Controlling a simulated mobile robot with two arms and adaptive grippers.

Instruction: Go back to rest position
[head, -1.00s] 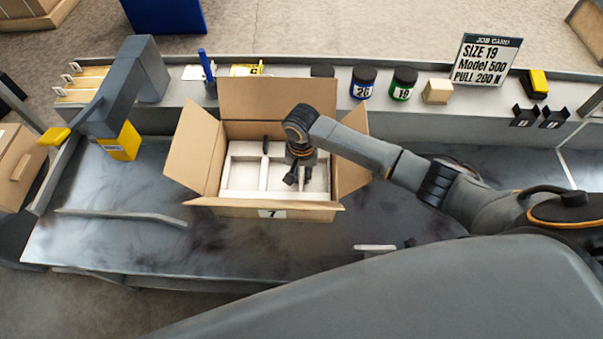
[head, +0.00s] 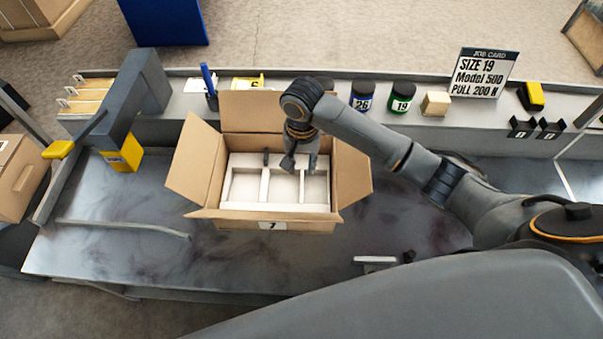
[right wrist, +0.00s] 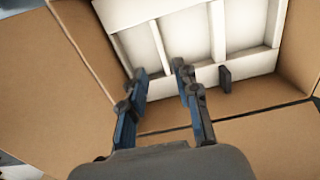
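My right gripper (head: 298,163) is above the open cardboard box (head: 276,225), which carries a label 7. In the right wrist view its two fingers (right wrist: 160,72) are apart with nothing between them. The box holds a white divided insert (head: 232,190), whose compartments (right wrist: 186,38) look empty where they show. A small dark upright piece (head: 266,158) stands at the insert's far side; it also shows in the right wrist view (right wrist: 225,79), apart from the fingers. My left gripper is not in view.
A grey and yellow lever device (head: 122,155) stands left of the box. Jars 20 (head: 362,97) and 19 (head: 401,99), a wooden block (head: 435,103) and a job card (head: 483,73) line the back ledge. A light-coloured bar (head: 375,260) lies near the front edge.

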